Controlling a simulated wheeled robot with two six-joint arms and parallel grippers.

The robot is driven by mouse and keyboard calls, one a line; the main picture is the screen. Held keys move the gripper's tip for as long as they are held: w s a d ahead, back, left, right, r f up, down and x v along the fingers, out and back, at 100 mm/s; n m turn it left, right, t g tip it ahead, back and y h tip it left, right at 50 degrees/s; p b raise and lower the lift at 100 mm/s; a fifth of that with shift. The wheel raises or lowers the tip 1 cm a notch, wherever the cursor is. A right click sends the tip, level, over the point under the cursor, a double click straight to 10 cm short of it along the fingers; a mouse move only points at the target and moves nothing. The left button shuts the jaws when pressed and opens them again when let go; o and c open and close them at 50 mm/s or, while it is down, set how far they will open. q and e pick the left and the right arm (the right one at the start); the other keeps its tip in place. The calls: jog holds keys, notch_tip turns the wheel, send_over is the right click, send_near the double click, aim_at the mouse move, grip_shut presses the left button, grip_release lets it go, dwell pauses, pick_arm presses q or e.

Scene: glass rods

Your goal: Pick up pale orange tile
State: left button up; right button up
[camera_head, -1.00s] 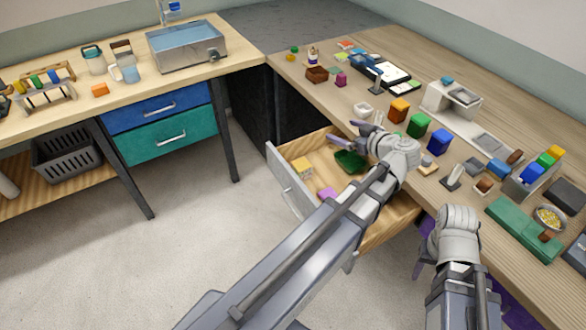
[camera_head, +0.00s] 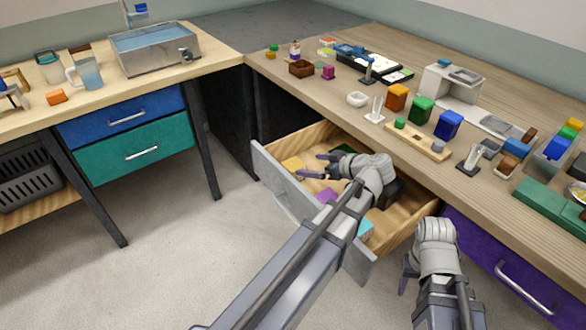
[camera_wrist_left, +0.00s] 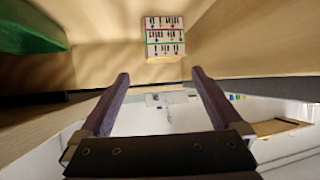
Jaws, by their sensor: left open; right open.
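A pale orange-yellow tile (camera_head: 293,163) lies in the far left part of the open drawer (camera_head: 270,178). In the left wrist view, a small pale block with a striped, coloured face (camera_wrist_left: 165,36) lies on the wooden drawer floor beyond the fingertips; it seems to be the same tile. My left gripper (camera_head: 316,166) is open and empty over the drawer, just right of the tile and not touching it. Its two dark fingers (camera_wrist_left: 160,77) are spread in the wrist view. My right gripper (camera_head: 407,274) is open, beside the drawer's right end, partly hidden by its wrist.
A green item (camera_head: 342,149), a purple tile (camera_head: 327,195) and a cyan block (camera_head: 366,229) are also in the drawer. The drawer walls stand close around my left gripper. The counter above (camera_head: 337,110) holds coloured blocks and stands.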

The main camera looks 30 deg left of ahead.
aim_at(295, 163)
pick_arm(q)
jog(key=shift+x, duration=0.8)
jog(key=b+x, duration=0.1)
jog(key=x, duration=0.1)
jog(key=b+x, duration=0.1)
jog(key=x, duration=0.1)
jog(key=shift+s+a+f+b, duration=0.2)
jog(key=shift+a+f+b, duration=0.05)
jog(key=shift+a+b, duration=0.1)
jog(key=shift+a, duration=0.25)
jog(key=c, duration=1.5)
